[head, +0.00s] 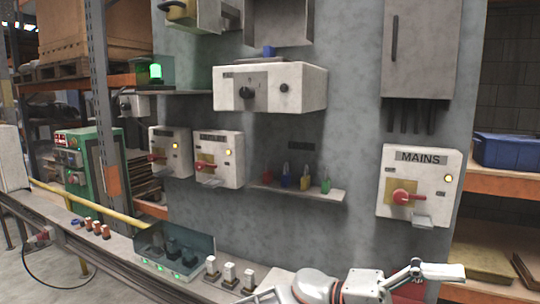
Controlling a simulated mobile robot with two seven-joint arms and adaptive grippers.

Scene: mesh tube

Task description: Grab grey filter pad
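I cannot make out a grey filter pad for certain in the head view. A pale jointed arm of mine (365,286) crosses the bottom edge right of centre, with a thin linkage reaching right. I take it for my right arm; its fingertips cannot be told apart clearly, and no held thing shows. My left gripper is not in view.
The grey wall carries a MAINS switch box (444,187), smaller switch boxes (219,160) and a small shelf (322,194) with coloured padlocks. A bench has a glass-fronted box (173,251) and white-topped posts (229,273). A blue bin (508,151) sits on the right rack.

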